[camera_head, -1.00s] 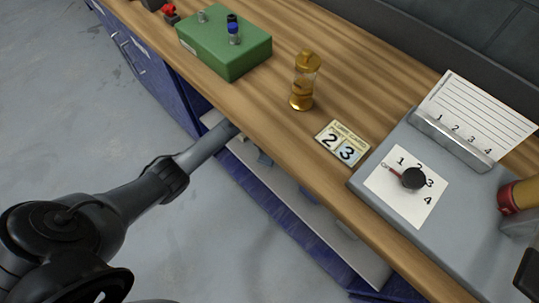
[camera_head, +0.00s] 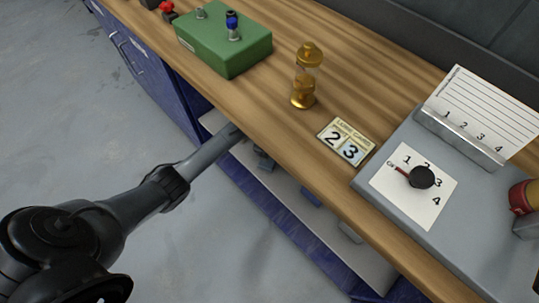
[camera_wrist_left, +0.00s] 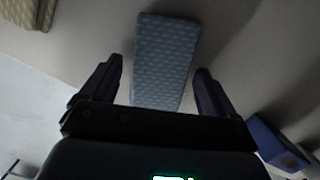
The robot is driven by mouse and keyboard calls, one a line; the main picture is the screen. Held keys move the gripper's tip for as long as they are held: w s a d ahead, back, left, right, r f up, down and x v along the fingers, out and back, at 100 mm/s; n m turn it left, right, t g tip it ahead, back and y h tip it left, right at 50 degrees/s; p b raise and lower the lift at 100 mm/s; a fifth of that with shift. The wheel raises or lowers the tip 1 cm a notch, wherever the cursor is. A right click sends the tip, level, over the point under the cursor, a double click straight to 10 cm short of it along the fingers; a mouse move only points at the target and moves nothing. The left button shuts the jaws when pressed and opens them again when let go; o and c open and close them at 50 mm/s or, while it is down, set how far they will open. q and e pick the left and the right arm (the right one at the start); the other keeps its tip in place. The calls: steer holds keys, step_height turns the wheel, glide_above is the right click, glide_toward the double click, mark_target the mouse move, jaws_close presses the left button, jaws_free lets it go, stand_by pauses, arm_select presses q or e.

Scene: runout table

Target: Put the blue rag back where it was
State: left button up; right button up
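A pale blue patterned folded rag (camera_wrist_left: 165,55) lies on a light shelf surface in the left wrist view. My left gripper (camera_wrist_left: 157,75) is open, with one finger on each side of the rag's near part; a gap shows beside the right finger. I cannot tell how deep the fingers reach around it. In the head view my left arm reaches under the wooden tabletop, and its gripper is hidden there. My right gripper is not in view.
The open shelf (camera_head: 275,187) under the worktop (camera_head: 245,110) holds several small blocks, including a blue one (camera_head: 311,196) and a grey one (camera_head: 350,232). A beige patterned item (camera_wrist_left: 28,14) and a blue box (camera_wrist_left: 278,146) flank the rag. The tabletop edge overhangs my arm.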

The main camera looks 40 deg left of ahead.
arm_select(q)
steer(key=shift+r, duration=0.35)
steer(key=r+p, duration=0.3)
steer(key=shift+s+d+r, duration=0.15)
steer(key=shift+s+r, duration=0.05)
steer(key=shift+s, duration=0.05)
steer(key=s+d+n, duration=0.1)
steer(key=d+n, duration=0.1)
steer(key=s+d+n+t, duration=0.1)
steer(key=s+d+n, duration=0.1)
steer(key=n, duration=0.1)
steer(key=s+d+n, duration=0.1)
steer(key=d+n, duration=0.1)
steer(key=shift+s+d, duration=0.2)
steer(key=shift+s, duration=0.15)
steer(key=s+d+r+n, duration=0.2)
steer(key=s+r+n, duration=0.4)
steer(key=s+n, duration=0.4)
steer(key=s+d+r+n, duration=0.2)
steer(key=s+r+n, duration=0.5)
steer(key=n, duration=0.6)
steer(key=s, duration=0.2)
steer(key=shift+s+d+r+t+h, duration=0.15)
steer(key=shift+s+d+t+h, duration=0.1)
steer(key=shift+s+t+h, duration=0.15)
steer(key=shift+w+r, duration=0.1)
